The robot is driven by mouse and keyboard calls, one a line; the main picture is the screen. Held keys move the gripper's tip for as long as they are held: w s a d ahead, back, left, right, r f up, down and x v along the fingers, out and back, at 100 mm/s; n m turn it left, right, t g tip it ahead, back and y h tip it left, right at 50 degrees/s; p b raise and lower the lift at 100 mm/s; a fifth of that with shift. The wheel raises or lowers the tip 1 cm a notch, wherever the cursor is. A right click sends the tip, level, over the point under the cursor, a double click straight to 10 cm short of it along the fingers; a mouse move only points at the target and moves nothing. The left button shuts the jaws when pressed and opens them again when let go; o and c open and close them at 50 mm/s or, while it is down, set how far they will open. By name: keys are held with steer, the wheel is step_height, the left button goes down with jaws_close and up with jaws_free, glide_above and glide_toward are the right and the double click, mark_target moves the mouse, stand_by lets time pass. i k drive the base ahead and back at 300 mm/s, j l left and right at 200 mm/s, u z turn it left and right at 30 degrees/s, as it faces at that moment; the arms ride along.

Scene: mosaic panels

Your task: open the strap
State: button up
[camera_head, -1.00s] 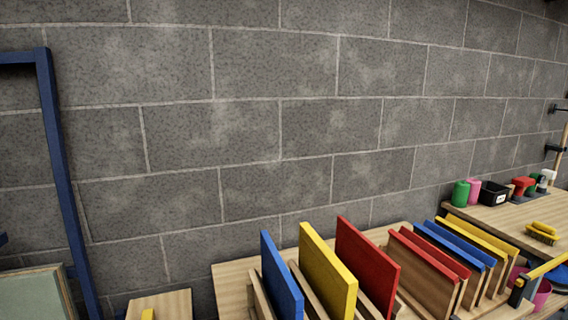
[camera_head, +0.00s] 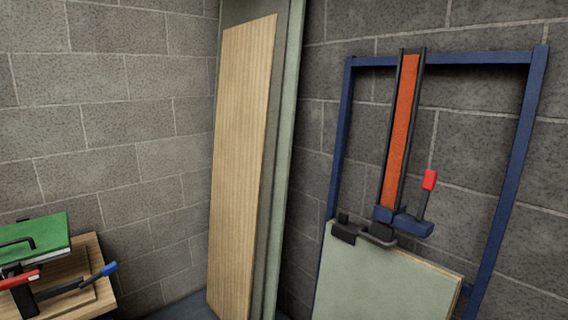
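A long orange strip (camera_head: 402,130) between two black rails runs down the front of a blue metal frame (camera_head: 517,170) at the right. It may be the strap, but I cannot tell for sure. At its lower end is a blue block (camera_head: 403,221) with a lever that has a red grip (camera_head: 429,180), pointing up. Dark clamp pieces (camera_head: 364,232) sit below it on the top edge of a pale green panel (camera_head: 385,280). I cannot tell whether the lever is locked. My gripper is not in view.
A tall wooden board (camera_head: 240,165) leans in a grey-green upright (camera_head: 287,150) in the wall corner. At lower left, a wooden bench piece (camera_head: 100,280) carries a green board (camera_head: 38,238) and clamps with red (camera_head: 20,279) and blue (camera_head: 101,272) grips. Grey block walls stand behind.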

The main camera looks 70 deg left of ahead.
mark_target(381, 233)
steer(key=u, duration=1.35)
